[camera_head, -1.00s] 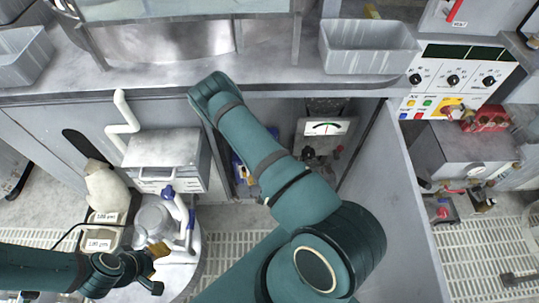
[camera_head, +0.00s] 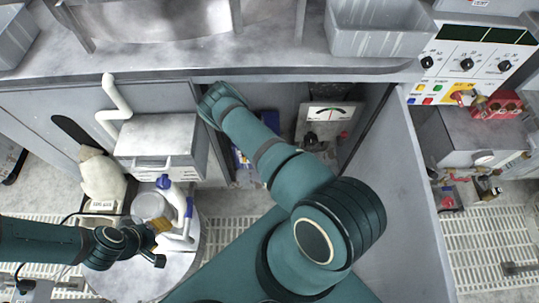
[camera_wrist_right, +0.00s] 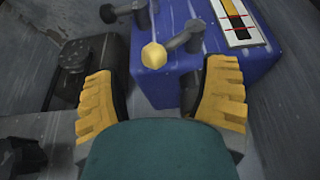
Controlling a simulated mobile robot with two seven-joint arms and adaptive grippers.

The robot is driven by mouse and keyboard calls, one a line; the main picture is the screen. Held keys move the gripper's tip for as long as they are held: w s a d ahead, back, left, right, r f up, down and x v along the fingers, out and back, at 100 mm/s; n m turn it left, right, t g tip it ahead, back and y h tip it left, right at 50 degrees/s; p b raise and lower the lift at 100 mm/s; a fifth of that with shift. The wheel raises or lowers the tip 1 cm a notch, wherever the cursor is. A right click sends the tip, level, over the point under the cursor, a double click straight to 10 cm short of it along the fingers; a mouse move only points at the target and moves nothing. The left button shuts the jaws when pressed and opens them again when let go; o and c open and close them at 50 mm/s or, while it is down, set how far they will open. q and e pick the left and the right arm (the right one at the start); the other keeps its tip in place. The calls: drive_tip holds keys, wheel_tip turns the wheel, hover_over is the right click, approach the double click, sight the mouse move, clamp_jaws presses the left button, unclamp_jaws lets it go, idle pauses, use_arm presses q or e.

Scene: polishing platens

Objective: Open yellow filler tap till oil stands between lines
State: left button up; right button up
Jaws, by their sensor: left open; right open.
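In the right wrist view, a blue tank (camera_wrist_right: 174,80) carries a yellow tap knob (camera_wrist_right: 154,56) on a grey lever. A second grey lever (camera_wrist_right: 124,11) sits further up on it. A sight gauge (camera_wrist_right: 237,22) with red lines is on the tank's upper right; its oil level is too small to read surely. My right gripper (camera_wrist_right: 165,101) is open, its yellow fingers apart below the knob, with nothing between them. My left gripper (camera_head: 163,243) is open beside a white bottle (camera_head: 183,215).
The cabinet's right wall (camera_head: 415,190) stands close to my right arm, under the bench edge. A dial meter (camera_head: 329,115) is inside. A dark block (camera_wrist_right: 88,65) is left of the tank. A grey box (camera_head: 160,140) stands left of the cabinet.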

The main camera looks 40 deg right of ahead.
drive_tip(key=shift+b+x, duration=0.6)
drive_tip(key=shift+x, duration=1.8)
drive_tip(key=shift+d, duration=0.1)
clamp_jaws()
